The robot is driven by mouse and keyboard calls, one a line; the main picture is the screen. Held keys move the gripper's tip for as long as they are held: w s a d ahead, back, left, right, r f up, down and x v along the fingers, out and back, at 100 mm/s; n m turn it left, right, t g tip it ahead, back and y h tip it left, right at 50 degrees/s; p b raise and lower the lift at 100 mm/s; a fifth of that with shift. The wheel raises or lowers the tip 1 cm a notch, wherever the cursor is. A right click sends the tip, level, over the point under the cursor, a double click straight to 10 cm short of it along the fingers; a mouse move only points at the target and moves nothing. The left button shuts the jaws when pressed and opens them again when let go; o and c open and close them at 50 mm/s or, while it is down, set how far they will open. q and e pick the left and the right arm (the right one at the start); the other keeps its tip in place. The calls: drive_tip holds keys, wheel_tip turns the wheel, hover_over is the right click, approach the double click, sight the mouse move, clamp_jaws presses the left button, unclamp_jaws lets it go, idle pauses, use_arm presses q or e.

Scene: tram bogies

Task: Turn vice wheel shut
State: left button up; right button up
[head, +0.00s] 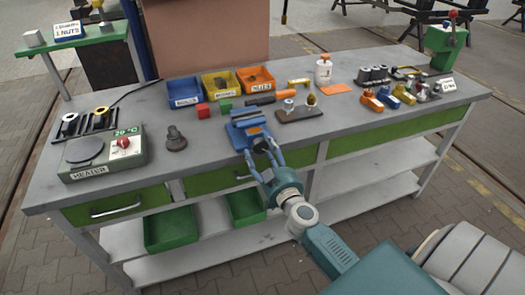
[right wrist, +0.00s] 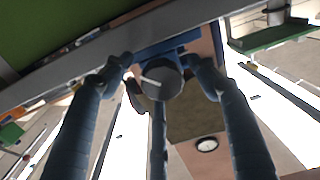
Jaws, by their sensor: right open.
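My right gripper (head: 261,149) reaches up to the vice's front from below. In the right wrist view its fingers (right wrist: 160,75) are open, one on each side of the wheel; I cannot tell whether they touch it. In the head view the wheel is hard to make out behind the fingers. My left gripper is not in view.
A heater (head: 104,153) and a dark grey part (head: 176,139) stand left of the vice. Blue, yellow and orange bins (head: 255,78) stand behind it. A wooden block with fittings (head: 298,114) lies close to its right. Green drawers (head: 170,228) are below.

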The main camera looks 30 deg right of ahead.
drive_tip(key=shift+w, duration=0.1)
drive_tip(key=c, duration=1.1)
drive_tip(key=shift+c, duration=0.2)
